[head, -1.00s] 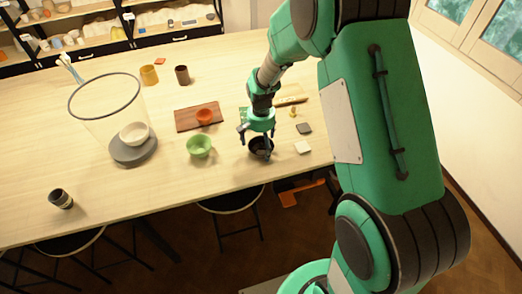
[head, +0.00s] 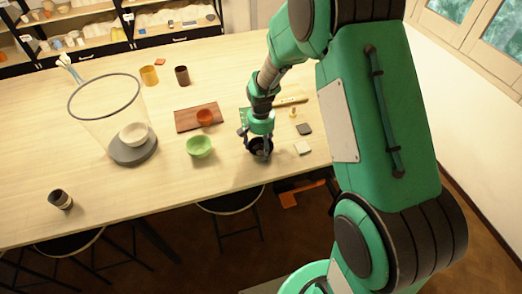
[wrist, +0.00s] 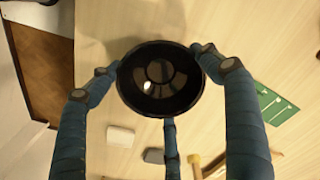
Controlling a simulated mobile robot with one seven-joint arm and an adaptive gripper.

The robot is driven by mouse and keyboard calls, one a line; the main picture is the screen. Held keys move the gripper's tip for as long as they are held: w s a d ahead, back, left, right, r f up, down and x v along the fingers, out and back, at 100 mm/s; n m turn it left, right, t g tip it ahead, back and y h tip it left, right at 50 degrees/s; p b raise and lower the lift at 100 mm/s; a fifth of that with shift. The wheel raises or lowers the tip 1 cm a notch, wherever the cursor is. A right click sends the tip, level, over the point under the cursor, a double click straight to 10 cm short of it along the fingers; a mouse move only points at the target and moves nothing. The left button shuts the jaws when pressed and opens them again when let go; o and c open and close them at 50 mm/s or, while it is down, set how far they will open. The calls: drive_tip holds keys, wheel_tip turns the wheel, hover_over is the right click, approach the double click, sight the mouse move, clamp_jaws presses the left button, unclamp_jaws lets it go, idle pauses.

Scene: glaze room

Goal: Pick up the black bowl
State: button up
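The black bowl (head: 258,154) stands on the wooden table near its front edge. In the wrist view the shiny dark bowl (wrist: 159,80) is seen from above, its round opening empty. My gripper (head: 259,146) is over the bowl, pointing down. In the wrist view its blue fingers (wrist: 160,75) are spread around the bowl, with fingertips at the left and right of the rim and a third finger below. The fingertips are very close to the rim; I cannot tell whether they touch it. In the head view the fingers partly hide the bowl.
A green bowl (head: 199,147) stands just left of the black bowl. A red bowl (head: 204,117) sits on a brown board (head: 184,122). A white tile (head: 303,148) and a dark tile (head: 304,129) lie to the right. A large clear vessel stands further left.

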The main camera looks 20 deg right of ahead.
sight(261, 142)
idle(0.3)
drive_tip(key=shift+r, duration=0.55)
drive_tip(key=r, duration=0.2)
drive_tip(key=shift+s+r+p, duration=0.3)
drive_tip(key=s+r, duration=0.1)
drive_tip(key=s, duration=1.4)
drive_tip(key=shift+s+r+p, duration=0.15)
drive_tip(key=shift+s+p, duration=0.05)
drive_tip(key=shift+p, duration=0.2)
drive_tip(key=shift+w, duration=0.15)
